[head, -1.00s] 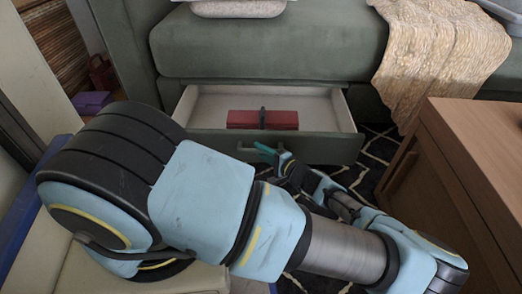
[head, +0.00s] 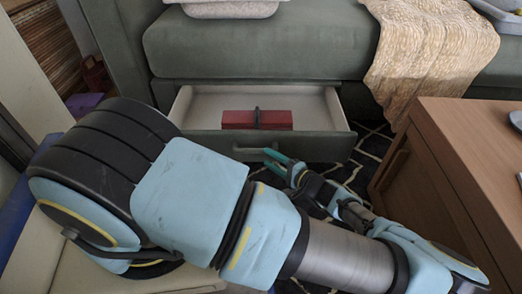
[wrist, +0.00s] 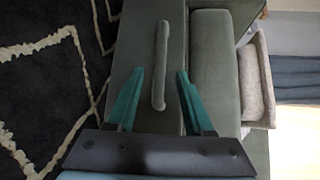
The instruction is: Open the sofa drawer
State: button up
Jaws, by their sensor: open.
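The sofa drawer (head: 215,144) stands pulled out from under the green sofa seat, with its pale inside showing. Its green front also shows in the wrist view (wrist: 150,25). The bar handle (wrist: 161,60) runs upright there, with its lower end between my two teal fingers in the picture. My gripper (head: 272,158) is open and empty, just in front of the drawer front. The fingers are on either side of the handle, and no grip on it shows. In the head view the handle (head: 244,151) is partly hidden by the fingers.
A red box with a dark strap (head: 238,120) lies in the drawer. A wooden table (head: 455,150) stands close on the right, beside my forearm. A patterned dark rug (wrist: 45,80) covers the floor. A cream throw (head: 425,50) hangs over the sofa seat.

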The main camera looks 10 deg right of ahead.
jog(key=v, duration=0.3)
jog(key=shift+s+d+p, duration=0.2)
jog(key=shift+s+p, duration=0.1)
jog(key=s+a+r+n+g+p, duration=0.25)
jog(key=a+r+n+g, duration=0.35)
jog(key=a+r+g, duration=0.45)
jog(key=w+a+r+n+g+h+p, duration=0.1)
jog(key=a+r+n+h+p, duration=0.3)
jog(key=r, duration=0.9)
jog(key=w+a+r+n+h, duration=0.15)
jog(key=a+r+h, duration=0.55)
jog(key=r, duration=0.7)
notch_tip(320, 180, up, 37)
jog(key=y+p, duration=0.1)
jog(key=p, duration=3.6)
jog(key=shift+a+r+p, duration=0.2)
jog(key=shift+a+p, duration=0.1)
jog(key=shift+p, duration=0.05)
